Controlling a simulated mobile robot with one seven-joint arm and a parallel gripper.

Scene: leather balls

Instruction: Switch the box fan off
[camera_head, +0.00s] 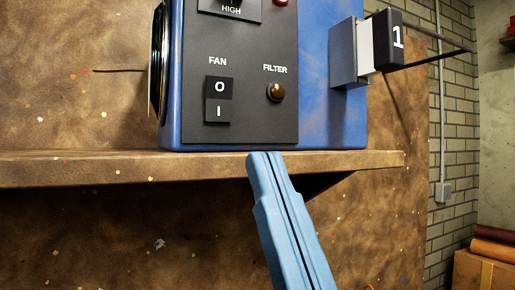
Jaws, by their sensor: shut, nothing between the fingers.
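The box fan (344,120) is a blue unit with a dark front panel, standing on a brown shelf; its top is cut off by the frame. The panel carries a black rocker switch (218,99) under the word FAN, marked O above and I below. I cannot tell which half is pressed. A round brown FILTER lamp or knob (275,92) is to its right. My gripper (265,156) is light blue, with its fingers together and empty. Its tips show at the shelf's front edge, below and right of the switch, apart from it in the picture.
The shelf (60,170) has a free top left of the unit. A red part (280,3) shows at the top. A cardboard box (485,272) with rolls is at lower right.

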